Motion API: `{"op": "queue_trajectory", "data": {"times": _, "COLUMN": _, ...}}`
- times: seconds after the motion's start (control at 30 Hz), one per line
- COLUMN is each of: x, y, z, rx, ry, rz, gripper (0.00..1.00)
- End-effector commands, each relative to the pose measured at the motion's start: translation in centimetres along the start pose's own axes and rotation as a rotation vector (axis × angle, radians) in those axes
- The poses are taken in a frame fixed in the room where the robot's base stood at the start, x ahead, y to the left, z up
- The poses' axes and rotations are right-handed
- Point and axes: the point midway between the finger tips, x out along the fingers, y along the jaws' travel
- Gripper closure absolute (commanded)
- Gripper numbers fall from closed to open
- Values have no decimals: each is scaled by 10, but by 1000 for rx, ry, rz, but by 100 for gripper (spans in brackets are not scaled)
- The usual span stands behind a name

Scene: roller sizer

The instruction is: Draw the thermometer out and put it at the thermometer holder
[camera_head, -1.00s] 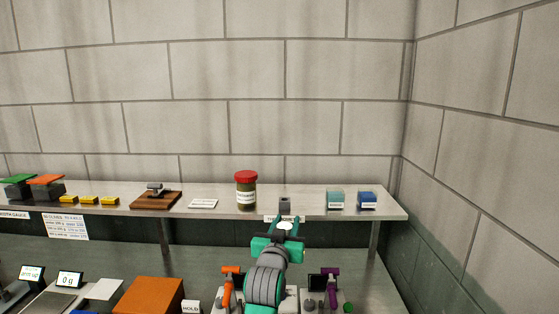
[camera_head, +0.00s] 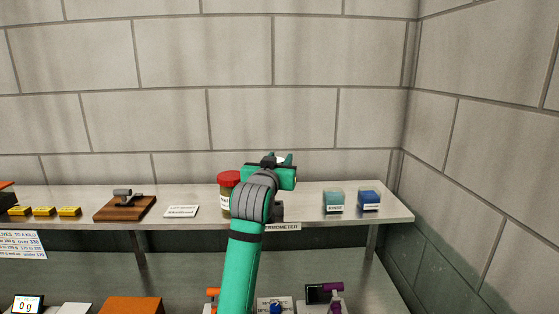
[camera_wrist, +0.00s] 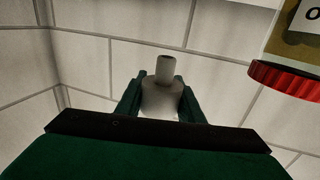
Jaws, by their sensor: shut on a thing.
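My gripper (camera_head: 280,160) is raised above the back shelf, in front of the wall. In the wrist view my gripper (camera_wrist: 160,102) is shut on a pale grey piece with a short cylindrical end, which I take to be the thermometer (camera_wrist: 163,70). In the head view only a whitish bit of it shows between the fingers; any stem is hidden. The thermometer holder (camera_head: 278,211), a small dark grey block, stands on the shelf below my gripper, partly behind my arm. A label reading "THERMOMETER" (camera_head: 284,227) is on the shelf edge below it.
A red-lidded jar (camera_head: 227,194) stands just left of my arm; its lid also shows close by in the wrist view (camera_wrist: 290,80). A teal box (camera_head: 333,202) and a blue box (camera_head: 369,200) stand to the right. Bare shelf (camera_head: 302,204) lies between holder and teal box.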

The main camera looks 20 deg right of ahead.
Motion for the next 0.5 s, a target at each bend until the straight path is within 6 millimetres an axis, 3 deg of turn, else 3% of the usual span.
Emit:
{"op": "queue_trajectory", "data": {"times": 0.17, "x": -2, "y": 0, "z": 4, "rx": 0, "ry": -1, "rz": 0, "gripper": 92}}
{"op": "queue_trajectory", "data": {"times": 0.5, "x": -2, "y": 0, "z": 32, "rx": -1, "ry": -1, "rz": 1, "gripper": 92}}
